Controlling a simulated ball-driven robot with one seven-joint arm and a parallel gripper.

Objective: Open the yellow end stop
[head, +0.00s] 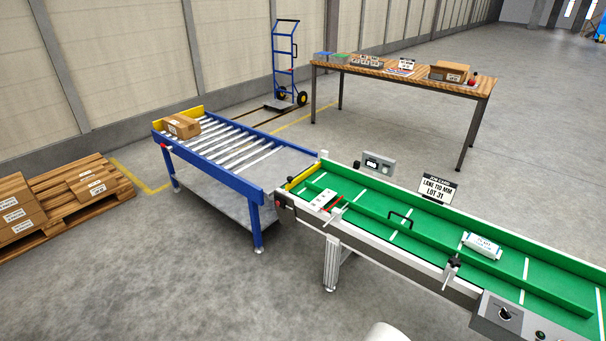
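A yellow bar (304,177) lies across the left end of the green belt conveyor (375,212), where it meets the blue roller table. A second yellow plate (183,116) stands upright across the far left end of the roller table (229,162), behind a brown box (182,126). I cannot tell from this view which one is the end stop. A small red-tipped part (165,146) sits on the roller table's near left side. My gripper is not in view.
A red-and-white item (324,200) and a white packet (482,245) lie on the belt. A control box (508,315) is at lower right. Pallets (90,190) stand left; a wooden table (405,75) and blue hand truck (285,62) stand behind. The floor in front is clear.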

